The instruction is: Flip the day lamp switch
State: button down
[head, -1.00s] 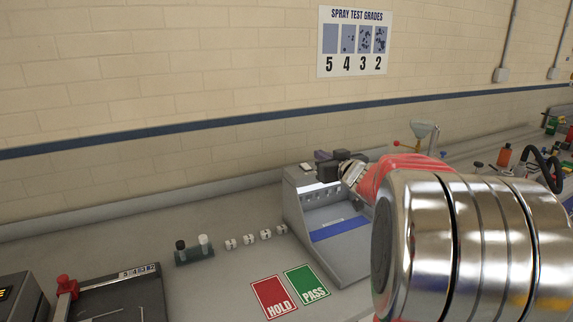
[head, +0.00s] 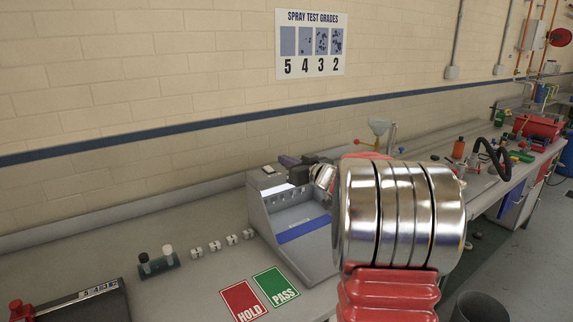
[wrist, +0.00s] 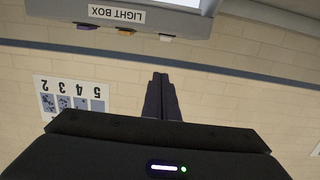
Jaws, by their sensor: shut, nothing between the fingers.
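The grey light box (head: 262,207) stands on the bench in the head view. In the wrist view its "LIGHT BOX" label (wrist: 131,15) is upside down at the top. Beside the label are a purple switch (wrist: 87,26), an orange switch (wrist: 127,33) and a pale switch (wrist: 166,38). No marking shows which is the day lamp switch. My gripper (wrist: 160,76) is shut and empty, its fingertips apart from the switches in the picture and closest to the pale one. In the head view my dark gripper (head: 290,161) is above the light box top, partly hidden by my arm.
Red HOLD (head: 243,303) and green PASS (head: 275,287) cards lie before the light box. Small white cubes (head: 214,246) and a dark holder with two bottles (head: 158,264) are left of it. A funnel stand (head: 380,132) and bottles stand to the right. The wall is behind.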

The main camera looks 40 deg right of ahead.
send_over(273, 171)
jog(key=s, duration=0.1)
jog(key=shift+a+f, duration=0.1)
jog(key=shift+f, duration=0.3)
jog(key=f, duration=0.3)
jog(key=shift+w, duration=0.35)
jog(key=shift+f, duration=0.45)
jog(key=shift+w+f, duration=0.15)
jog(key=shift+f, duration=0.1)
